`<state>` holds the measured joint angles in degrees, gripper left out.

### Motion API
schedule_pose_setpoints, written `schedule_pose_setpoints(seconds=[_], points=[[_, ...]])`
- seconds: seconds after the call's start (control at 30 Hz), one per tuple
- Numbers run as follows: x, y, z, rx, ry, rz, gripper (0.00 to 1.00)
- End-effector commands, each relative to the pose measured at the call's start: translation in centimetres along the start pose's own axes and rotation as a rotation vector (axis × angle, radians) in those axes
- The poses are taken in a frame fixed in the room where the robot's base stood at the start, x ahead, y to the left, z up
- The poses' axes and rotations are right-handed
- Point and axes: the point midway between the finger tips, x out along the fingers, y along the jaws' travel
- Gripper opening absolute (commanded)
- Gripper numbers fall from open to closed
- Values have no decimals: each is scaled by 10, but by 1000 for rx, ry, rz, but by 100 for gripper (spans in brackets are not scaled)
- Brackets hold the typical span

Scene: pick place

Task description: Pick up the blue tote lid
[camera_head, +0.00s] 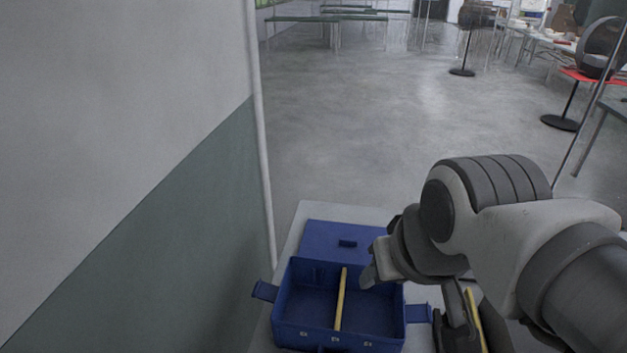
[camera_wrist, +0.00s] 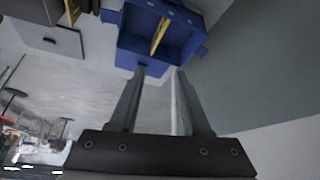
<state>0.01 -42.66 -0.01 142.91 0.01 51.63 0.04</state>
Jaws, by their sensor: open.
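The blue tote lid (camera_head: 325,236) lies flat on a light table behind the open blue tote, with a small dark handle on top. It also shows in the wrist view (camera_wrist: 128,60), near the left fingertip. The blue tote (camera_head: 300,315) has side handles and a yellow divider (camera_head: 341,298); it shows at the top of the wrist view (camera_wrist: 186,38). My gripper (camera_wrist: 160,72) is open with nothing between its fingers. In the head view only part of it (camera_head: 370,274) shows, near the lid's right end. My arm hides the lid's right edge.
A grey panel with a handle (camera_wrist: 50,40) and a dark container with a yellow strip (camera_wrist: 71,10) lie beside the tote, mostly hidden by my arm in the head view. A grey-green wall (camera_head: 200,240) stands close on the left. Open floor (camera_head: 370,130) lies beyond.

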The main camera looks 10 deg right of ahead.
Motion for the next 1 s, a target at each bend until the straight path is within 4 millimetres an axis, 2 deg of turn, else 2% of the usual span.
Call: schedule_pose_setpoints(seconds=[0.03,0.17,0.27,0.47,0.67,0.87,1.0], points=[[1,0,-4,3,-3,0,58],[5,2,-27,21,-24,0,82],[12,5,-56,42,-47,2,100],[38,12,-116,90,-95,7,100],[79,22,-171,136,-142,18,100],[134,33,-218,179,-188,32,100],[181,42,-244,207,-220,44,100]])
